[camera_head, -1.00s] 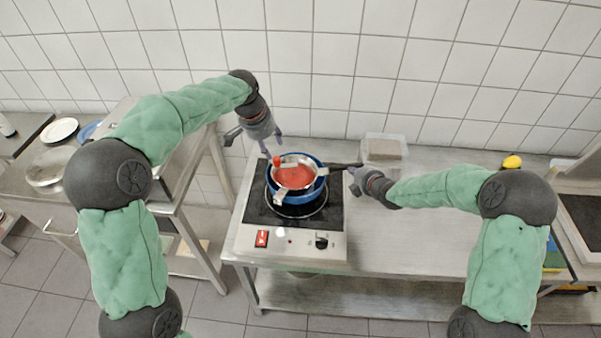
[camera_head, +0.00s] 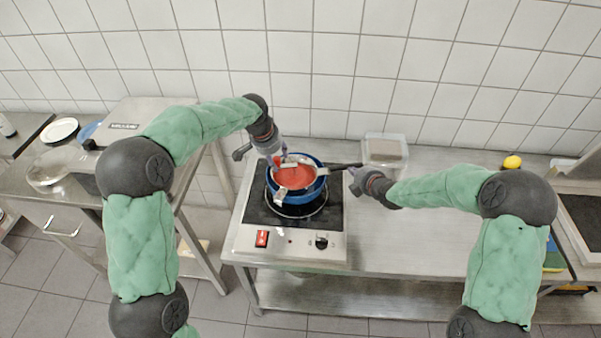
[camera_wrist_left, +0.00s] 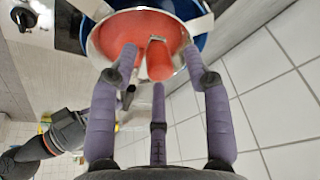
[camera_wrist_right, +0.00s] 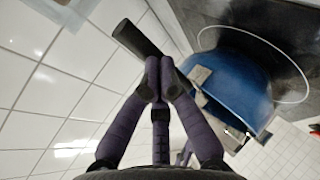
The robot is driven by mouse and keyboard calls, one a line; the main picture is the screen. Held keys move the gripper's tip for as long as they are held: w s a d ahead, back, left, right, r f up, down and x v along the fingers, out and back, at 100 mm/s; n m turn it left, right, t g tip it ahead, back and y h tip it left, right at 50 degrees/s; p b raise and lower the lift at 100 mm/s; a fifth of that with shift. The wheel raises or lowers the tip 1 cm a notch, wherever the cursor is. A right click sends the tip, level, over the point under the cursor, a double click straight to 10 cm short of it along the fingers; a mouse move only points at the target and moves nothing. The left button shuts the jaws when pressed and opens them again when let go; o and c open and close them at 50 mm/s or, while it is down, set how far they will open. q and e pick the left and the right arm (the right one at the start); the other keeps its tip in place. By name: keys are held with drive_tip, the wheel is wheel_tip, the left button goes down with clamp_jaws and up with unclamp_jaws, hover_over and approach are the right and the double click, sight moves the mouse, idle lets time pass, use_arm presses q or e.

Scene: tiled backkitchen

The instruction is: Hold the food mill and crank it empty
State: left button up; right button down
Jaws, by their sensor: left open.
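The food mill (camera_head: 280,199), a silver bowl with red mash (camera_head: 295,178) in it, sits on a blue pot (camera_head: 308,197). Its dark handle (camera_head: 342,165) points right. My right gripper (camera_head: 354,174) is shut on that handle, which also shows between the fingertips in the right wrist view (camera_wrist_right: 140,38). My left gripper (camera_head: 278,161) is over the left back of the bowl, open. In the left wrist view the red crank knob (camera_wrist_left: 159,62) stands between its spread fingers. Whether any finger touches the knob, I cannot tell.
The pot stands on a hob (camera_head: 250,209) with a red switch and a black dial. A clear container (camera_head: 385,150) stands behind the handle against the tiled wall. A yellow lemon (camera_head: 512,162) lies further right. The steel table (camera_head: 430,232) between is clear.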

use_arm(q)
drive_tip(key=shift+c, duration=0.3)
clamp_jaws()
idle(0.4)
